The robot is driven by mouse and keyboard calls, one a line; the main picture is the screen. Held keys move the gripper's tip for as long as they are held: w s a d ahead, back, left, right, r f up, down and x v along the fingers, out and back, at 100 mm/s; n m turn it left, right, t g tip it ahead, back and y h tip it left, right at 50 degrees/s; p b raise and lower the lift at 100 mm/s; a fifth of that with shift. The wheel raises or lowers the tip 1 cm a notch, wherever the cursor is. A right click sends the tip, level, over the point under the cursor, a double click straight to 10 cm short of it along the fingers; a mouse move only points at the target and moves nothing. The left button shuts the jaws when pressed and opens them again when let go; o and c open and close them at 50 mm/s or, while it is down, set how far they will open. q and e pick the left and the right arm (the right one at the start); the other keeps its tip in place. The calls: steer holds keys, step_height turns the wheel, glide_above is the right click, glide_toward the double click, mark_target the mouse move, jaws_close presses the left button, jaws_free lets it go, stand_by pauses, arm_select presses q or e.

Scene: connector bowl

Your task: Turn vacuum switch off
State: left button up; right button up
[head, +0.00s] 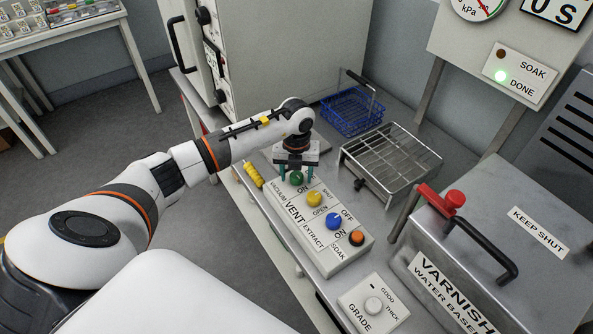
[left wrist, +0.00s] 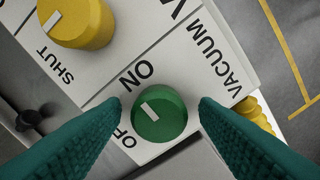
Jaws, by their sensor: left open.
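The vacuum switch is a green round knob (head: 296,179) at the far end of the white control panel (head: 317,250). In the left wrist view the green knob (left wrist: 160,118) carries a short white mark pointing to the upper left, between the ON label and the partly hidden OFF label. My left gripper (head: 296,170) is open over the knob, pointing down. In the left wrist view its teal fingers (left wrist: 160,103) stand on either side of the knob, with visible gaps. I cannot tell their exact height. My right gripper is out of view.
Yellow (head: 314,199), blue (head: 333,222) and orange (head: 357,238) knobs sit along the same panel. A wire rack (head: 391,165) and blue basket (head: 352,110) are beyond it. The varnish tank (head: 535,270) with a black handle is at right.

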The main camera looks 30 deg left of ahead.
arm_select(q)
steer(key=shift+c, duration=0.6)
steer(key=c, duration=0.8)
steer(key=shift+c, duration=0.2)
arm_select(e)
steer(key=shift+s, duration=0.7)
